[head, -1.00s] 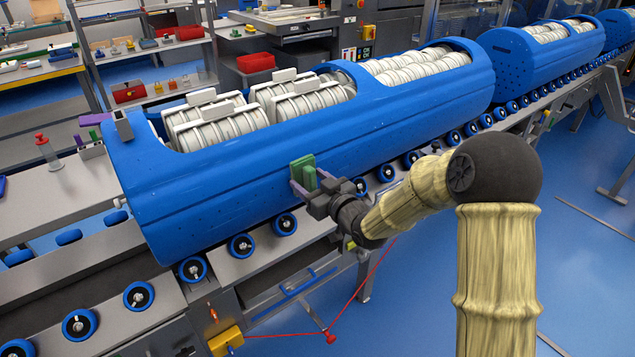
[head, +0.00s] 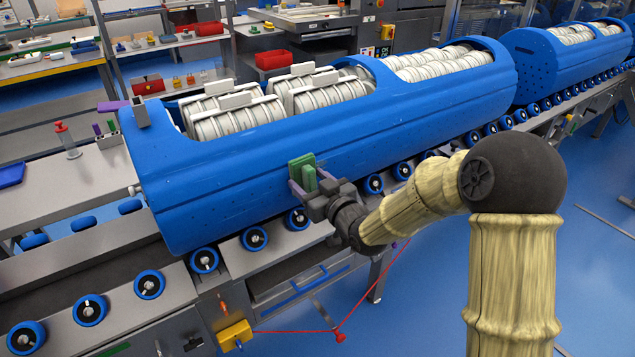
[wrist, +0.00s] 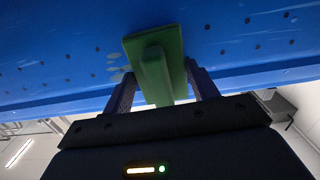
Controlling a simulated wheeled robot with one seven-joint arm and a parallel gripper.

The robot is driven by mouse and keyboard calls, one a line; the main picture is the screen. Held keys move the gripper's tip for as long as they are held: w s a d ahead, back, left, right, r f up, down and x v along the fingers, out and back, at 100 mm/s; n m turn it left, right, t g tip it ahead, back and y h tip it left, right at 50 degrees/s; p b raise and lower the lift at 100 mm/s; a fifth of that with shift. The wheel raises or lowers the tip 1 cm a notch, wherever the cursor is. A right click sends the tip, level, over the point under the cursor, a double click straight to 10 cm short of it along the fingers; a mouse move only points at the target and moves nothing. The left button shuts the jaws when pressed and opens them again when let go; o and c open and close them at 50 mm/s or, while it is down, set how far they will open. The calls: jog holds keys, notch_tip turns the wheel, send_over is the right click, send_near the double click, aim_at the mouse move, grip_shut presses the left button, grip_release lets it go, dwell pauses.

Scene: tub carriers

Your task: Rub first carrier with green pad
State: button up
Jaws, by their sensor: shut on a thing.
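The first carrier (head: 230,190) is a long blue tub lying on the roller line in the head view, with white ribbed drums in its open top. Its perforated blue wall (wrist: 240,35) fills the top of the wrist view. My gripper (head: 304,188) is shut on the green pad (head: 302,168) at the carrier's near side wall. In the wrist view the green pad (wrist: 155,65) stands between the two fingers, its flat face toward the wall. It looks to be against the wall, but contact is hidden. Pale smudges (wrist: 116,68) show on the wall left of the pad.
A second blue carrier (head: 545,65) stands farther along the line at upper right. Blue rollers (head: 254,238) run beneath the carriers. A bench at left holds a red-topped bottle (head: 66,138). Blue floor at right is open.

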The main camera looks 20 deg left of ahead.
dwell(0.3)
jog(key=shift+b+v, duration=0.5)
jog(key=shift+v, duration=2.5)
jog(key=v, duration=0.3)
jog(key=shift+a, duration=0.1)
jog(key=shift+b+x, duration=1)
jog(key=shift+x, duration=2.55)
jog(key=shift+f+x, duration=0.2)
jog(key=shift+x, duration=0.7)
jog(key=shift+w, duration=0.15)
